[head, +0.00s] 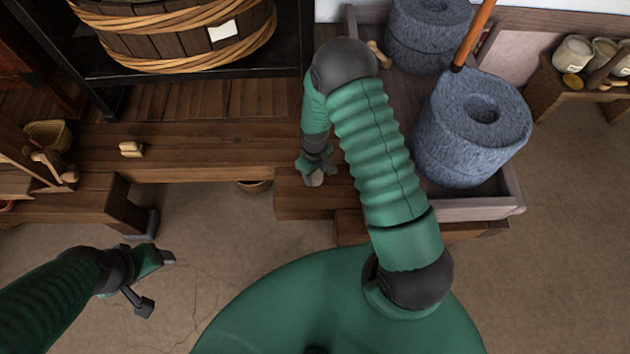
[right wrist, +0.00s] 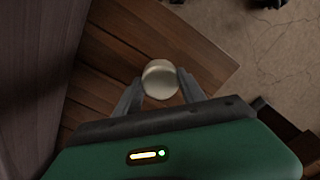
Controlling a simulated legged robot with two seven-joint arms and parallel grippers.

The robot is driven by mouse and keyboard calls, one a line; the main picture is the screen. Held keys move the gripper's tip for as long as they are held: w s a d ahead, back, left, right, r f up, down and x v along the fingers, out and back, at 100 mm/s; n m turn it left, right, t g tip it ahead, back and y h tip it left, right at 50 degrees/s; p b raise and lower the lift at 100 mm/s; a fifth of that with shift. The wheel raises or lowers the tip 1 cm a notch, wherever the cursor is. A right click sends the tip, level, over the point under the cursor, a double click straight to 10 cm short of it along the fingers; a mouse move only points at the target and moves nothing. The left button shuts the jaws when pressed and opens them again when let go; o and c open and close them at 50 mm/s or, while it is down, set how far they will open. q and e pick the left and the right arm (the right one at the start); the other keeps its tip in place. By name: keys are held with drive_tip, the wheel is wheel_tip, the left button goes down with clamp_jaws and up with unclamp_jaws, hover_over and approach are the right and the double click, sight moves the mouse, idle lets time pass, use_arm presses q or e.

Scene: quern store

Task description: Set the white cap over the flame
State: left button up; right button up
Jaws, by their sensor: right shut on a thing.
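My right gripper (head: 316,174) is shut on a small pale round thing that looks like the white cap (right wrist: 160,79). In the right wrist view the cap sits between the two fingertips, its round face towards the camera. In the head view only a bit of it (head: 317,180) shows below the fingers, above the low wooden step. My left gripper (head: 157,282) is open and empty over the floor at the lower left. I see no flame in either view.
The low wooden step (head: 300,206) lies under my right gripper. A tray (head: 480,208) with stone querns (head: 473,125) stands to the right. A hooped barrel (head: 170,40) stands behind. A small wooden block (head: 131,149) lies on the bench (head: 220,150). The floor in front is clear.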

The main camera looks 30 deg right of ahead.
sight(316, 174)
wheel_tip(316, 174, down, 3)
drive_tip(key=shift+s+f+b, duration=0.1)
drive_tip(key=shift+b, duration=0.4)
drive_tip(key=shift+d+f, duration=0.2)
drive_tip(key=shift+f, duration=0.1)
drive_tip(key=shift+d, duration=0.2)
clamp_jaws()
drive_tip(key=o, duration=1)
unclamp_jaws()
drive_tip(key=shift+c, duration=0.2)
drive_tip(key=o, duration=0.4)
drive_tip(key=shift+a, duration=0.25)
drive_tip(key=shift+r, duration=0.1)
